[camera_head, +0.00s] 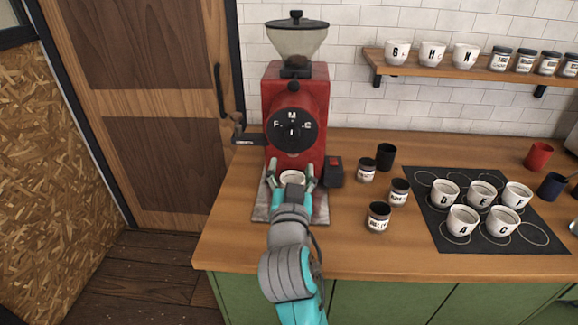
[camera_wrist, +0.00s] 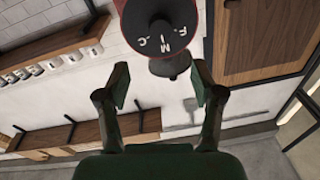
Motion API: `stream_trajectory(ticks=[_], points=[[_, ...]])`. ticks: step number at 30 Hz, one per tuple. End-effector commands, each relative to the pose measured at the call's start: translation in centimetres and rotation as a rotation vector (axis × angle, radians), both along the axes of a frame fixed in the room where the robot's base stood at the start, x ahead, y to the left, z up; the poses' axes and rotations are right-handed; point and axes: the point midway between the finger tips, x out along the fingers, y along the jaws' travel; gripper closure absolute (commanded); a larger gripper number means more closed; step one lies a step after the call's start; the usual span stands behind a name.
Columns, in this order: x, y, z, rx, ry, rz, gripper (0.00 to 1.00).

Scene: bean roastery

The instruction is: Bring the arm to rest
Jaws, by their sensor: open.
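My gripper (camera_head: 292,174) is open in front of the lower part of the red grinder (camera_head: 274,90). Its two fingers stand apart on either side of a white cup (camera_head: 292,177), seen partly behind the gripper in the head view. I cannot tell whether they touch it. In the wrist view, my gripper (camera_wrist: 160,88) also shows spread fingers with nothing visible between their tips. The grinder's round black dial (camera_wrist: 160,40) is beyond them, upside down.
A grey tray (camera_head: 262,212) lies under the grinder. Several jars, one labelled jar (camera_head: 378,217) nearest the front, stand right of it. A black mat (camera_head: 432,224) holds several lettered cups. A shelf (camera_head: 450,70) carries cups and jars. A wooden door (camera_head: 160,110) is at left.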

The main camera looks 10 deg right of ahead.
Motion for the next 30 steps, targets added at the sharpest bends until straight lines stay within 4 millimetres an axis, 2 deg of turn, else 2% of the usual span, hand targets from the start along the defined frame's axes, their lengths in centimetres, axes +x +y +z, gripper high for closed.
stream_trajectory(ticks=[5, 8, 14, 21, 30], points=[[-0.6, -0.2, -2.1, -0.023, 0.021, 0.017, 0.33], [-1.8, -0.4, -4.9, -0.056, 0.049, 0.043, 0.33], [-5.4, -1.0, -11.3, -0.124, 0.108, 0.113, 0.33], [-11.0, -1.8, -17.9, -0.177, 0.172, 0.19, 0.33], [-19.4, -2.8, -23.9, -0.207, 0.239, 0.266, 0.33]])
